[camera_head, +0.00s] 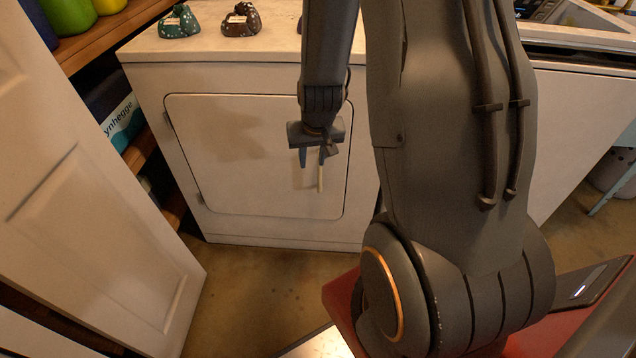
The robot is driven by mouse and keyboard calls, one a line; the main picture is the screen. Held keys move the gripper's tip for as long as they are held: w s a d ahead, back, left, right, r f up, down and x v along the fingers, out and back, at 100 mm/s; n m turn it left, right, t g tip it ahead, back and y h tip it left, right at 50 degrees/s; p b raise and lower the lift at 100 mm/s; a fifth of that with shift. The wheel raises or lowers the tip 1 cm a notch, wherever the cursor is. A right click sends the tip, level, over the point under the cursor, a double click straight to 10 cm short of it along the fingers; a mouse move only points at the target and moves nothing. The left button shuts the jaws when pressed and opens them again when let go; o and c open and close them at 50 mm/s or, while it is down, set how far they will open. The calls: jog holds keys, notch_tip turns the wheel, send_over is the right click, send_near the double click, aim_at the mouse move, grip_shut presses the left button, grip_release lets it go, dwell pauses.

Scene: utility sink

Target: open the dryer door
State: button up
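The white dryer (160,78) stands against the back. Its front door (240,155) is a rounded rectangular panel, with hinges on its left edge, and looks shut. My gripper (312,165) points down in front of the right part of the door. Its two fingers are apart, with a visible gap between them. A pale upright strip, perhaps a handle or part of a finger, shows at the right finger. A lighter patch shows behind the fingers. I cannot tell whether the fingers touch the door. The arm hides part of the door's upper right edge.
A white panelled door (80,190) stands open at left. Wooden shelves (110,35) hold containers beside the dryer. Small dark spotted items (240,22) sit on the dryer top. Another white appliance (575,120) is at right. Bare floor (270,290) lies before the dryer.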

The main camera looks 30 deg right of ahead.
jog(key=m+b, duration=0.1)
send_over(320, 171)
jog(key=s, duration=0.2)
jog(key=shift+h, duration=0.3)
jog(key=f, duration=0.5)
jog(key=shift+a+f, duration=0.4)
jog(key=shift+t, duration=0.3)
jog(key=b+x, duration=0.1)
jog(key=x, duration=0.6)
jog(key=shift+f, duration=0.1)
grip_shut()
